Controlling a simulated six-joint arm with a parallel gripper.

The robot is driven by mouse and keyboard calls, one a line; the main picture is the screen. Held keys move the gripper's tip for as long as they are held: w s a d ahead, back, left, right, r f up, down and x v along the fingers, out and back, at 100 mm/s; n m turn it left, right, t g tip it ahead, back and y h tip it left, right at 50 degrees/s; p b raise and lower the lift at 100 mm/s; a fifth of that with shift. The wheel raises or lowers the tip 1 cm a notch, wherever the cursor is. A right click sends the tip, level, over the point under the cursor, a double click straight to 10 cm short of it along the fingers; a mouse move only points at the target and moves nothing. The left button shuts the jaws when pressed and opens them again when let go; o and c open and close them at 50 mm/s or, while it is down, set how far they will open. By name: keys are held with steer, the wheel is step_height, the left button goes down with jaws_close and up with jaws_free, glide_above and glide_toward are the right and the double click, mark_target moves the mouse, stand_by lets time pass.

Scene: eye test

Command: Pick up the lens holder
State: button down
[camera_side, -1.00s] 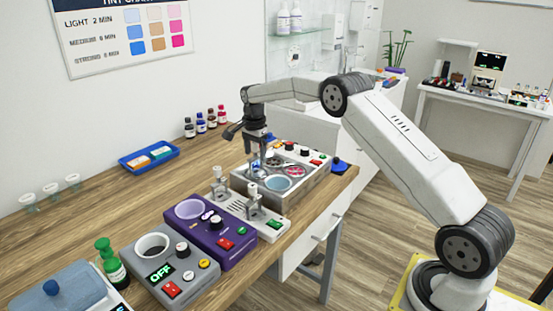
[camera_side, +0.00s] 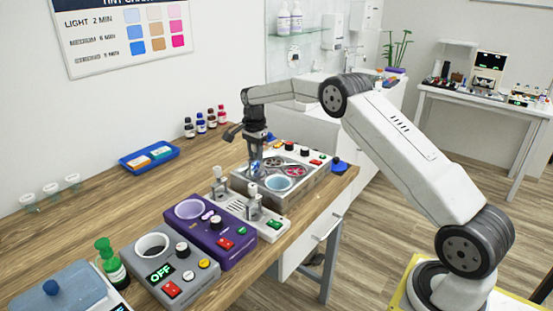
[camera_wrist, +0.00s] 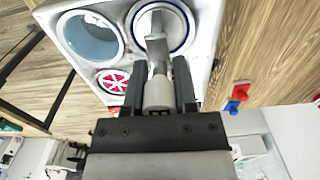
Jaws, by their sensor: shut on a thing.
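My gripper (camera_side: 256,155) is above the back left part of a grey multi-well unit (camera_side: 308,187). In the wrist view, my gripper (camera_wrist: 159,92) is shut on the pale cylindrical grip of the lens holder (camera_wrist: 158,93). A grey metal stem runs from that grip towards a blue-rimmed round well (camera_wrist: 181,41). In the side view, the holder's lower part (camera_side: 255,168) shows small and bluish under the fingers. I cannot tell whether it touches the well.
The unit also has a light blue well (camera_side: 278,184) and a red spoked wheel (camera_side: 295,171). A pale stand with two metal posts (camera_side: 238,211), a purple unit (camera_side: 207,234) and a grey unit (camera_side: 172,272) stand in front. A blue tray (camera_side: 149,156) lies behind left.

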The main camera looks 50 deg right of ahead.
steer(key=shift+r, duration=0.1)
steer(key=shift+s+r, duration=0.1)
steer(key=shift+r, duration=1.55)
steer(key=shift+s+r, duration=0.2)
steer(key=shift+r, duration=0.05)
steer(key=s+a+r, duration=0.3)
steer(key=s+r, duration=0.6)
steer(key=s, duration=0.4)
steer(key=shift+a, duration=0.2)
